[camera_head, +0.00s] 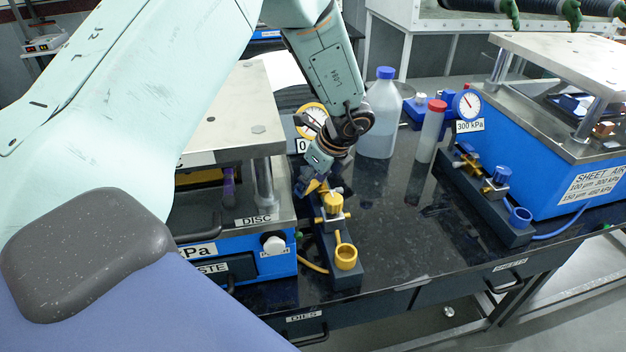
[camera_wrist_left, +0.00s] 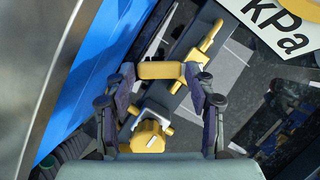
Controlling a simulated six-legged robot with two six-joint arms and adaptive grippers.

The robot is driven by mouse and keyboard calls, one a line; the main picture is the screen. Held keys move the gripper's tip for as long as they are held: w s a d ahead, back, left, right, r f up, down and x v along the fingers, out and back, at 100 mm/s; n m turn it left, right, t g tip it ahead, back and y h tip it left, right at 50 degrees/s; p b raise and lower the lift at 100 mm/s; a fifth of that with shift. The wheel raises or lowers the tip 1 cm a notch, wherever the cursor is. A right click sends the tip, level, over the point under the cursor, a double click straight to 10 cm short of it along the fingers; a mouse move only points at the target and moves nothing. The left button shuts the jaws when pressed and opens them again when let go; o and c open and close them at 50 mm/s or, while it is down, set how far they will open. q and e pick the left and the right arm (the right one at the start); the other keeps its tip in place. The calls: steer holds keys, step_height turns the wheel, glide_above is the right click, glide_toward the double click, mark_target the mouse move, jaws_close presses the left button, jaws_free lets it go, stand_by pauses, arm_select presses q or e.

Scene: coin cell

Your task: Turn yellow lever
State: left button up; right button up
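The yellow lever (camera_wrist_left: 160,70) shows in the left wrist view as a short yellow bar between the fingertips of my left gripper (camera_wrist_left: 160,78). The fingertips are at its two ends and appear to touch it. In the head view my left gripper (camera_head: 316,176) points down at the far part of a dark valve block, and the lever is mostly hidden there. A yellow knob (camera_head: 333,203) and a yellow ring cup (camera_head: 346,256) are on the same block, nearer me. The knob also shows in the wrist view (camera_wrist_left: 148,137). My right gripper is not in view.
A blue press (camera_head: 240,258) stands left of the block, with a gauge (camera_head: 312,116) behind it. A clear bottle (camera_head: 380,120) and a red-capped tube (camera_head: 430,132) stand to the right. A second valve block (camera_head: 485,200) has blue fittings. The black bench between the blocks is clear.

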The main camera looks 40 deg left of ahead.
arm_select(q)
steer(key=c, duration=0.7)
steer(key=shift+c, duration=0.2)
steer(key=shift+a, duration=0.1)
steer(key=m, duration=0.1)
steer(key=a+m+t+b, duration=0.1)
steer(key=m, duration=0.1)
steer(key=shift+a, duration=0.1)
steer(key=shift+w+a+r+m+t+h, duration=0.15)
steer(key=shift+a+m+t, duration=0.1)
steer(key=shift+m, duration=0.4)
steer(key=shift+w+a+f+m+t+h, duration=0.1)
steer(key=shift+a+m+t+h, duration=0.15)
steer(key=shift+m, duration=0.35)
steer(key=shift+w+a+r+m+t+h, duration=0.1)
steer(key=shift+m+t, duration=0.2)
steer(key=shift+m, duration=0.35)
steer(key=o, duration=1.1)
steer(key=shift+s, duration=0.1)
steer(key=shift+o, duration=0.3)
steer(key=shift+d, duration=0.1)
